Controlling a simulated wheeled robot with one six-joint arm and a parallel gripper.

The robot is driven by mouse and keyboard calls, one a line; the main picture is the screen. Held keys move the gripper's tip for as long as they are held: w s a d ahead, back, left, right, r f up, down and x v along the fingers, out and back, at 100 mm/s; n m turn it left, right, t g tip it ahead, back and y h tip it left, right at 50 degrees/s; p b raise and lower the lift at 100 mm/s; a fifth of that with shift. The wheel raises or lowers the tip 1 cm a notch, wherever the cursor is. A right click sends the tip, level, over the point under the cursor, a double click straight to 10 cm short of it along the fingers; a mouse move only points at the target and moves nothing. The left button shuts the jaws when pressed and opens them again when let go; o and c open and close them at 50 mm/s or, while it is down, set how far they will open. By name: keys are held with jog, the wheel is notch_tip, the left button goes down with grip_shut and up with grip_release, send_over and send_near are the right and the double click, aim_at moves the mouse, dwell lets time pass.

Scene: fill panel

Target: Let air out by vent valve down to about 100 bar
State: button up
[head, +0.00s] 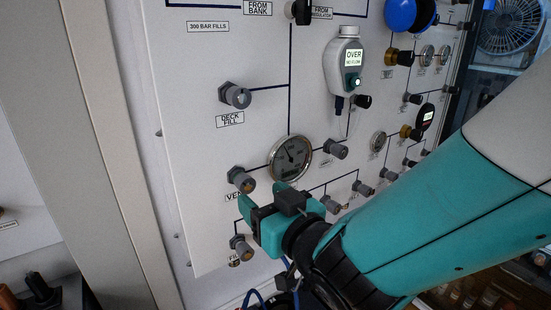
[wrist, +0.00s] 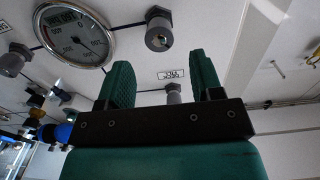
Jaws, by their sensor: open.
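The vent valve (head: 242,179), a grey knob on a brass-coloured stem, is on the panel's lower left, its label partly covered by my gripper. It appears to be the upper knob in the wrist view (wrist: 158,30), which shows the panel roughly upside down. My gripper (head: 262,200) is open and empty, just below and right of the vent valve in the head view, apart from it. Its two green fingers also show in the wrist view (wrist: 162,72). The round pressure gauge (head: 290,159) is right of the valve and also in the wrist view (wrist: 75,37); its reading is unclear.
The deck fill knob (head: 235,95) is above the vent valve; another knob (head: 241,246) is below it, close to my gripper. Several small knobs (head: 336,150) stand to the right. A white meter (head: 344,67) reads "OVER". The panel between vent valve and deck fill is bare.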

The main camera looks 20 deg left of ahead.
aim_at(248, 185)
jog(key=p+x, duration=0.3)
jog(key=x, duration=0.3)
jog(key=shift+w+a, duration=0.25)
jog(key=shift+w, duration=0.05)
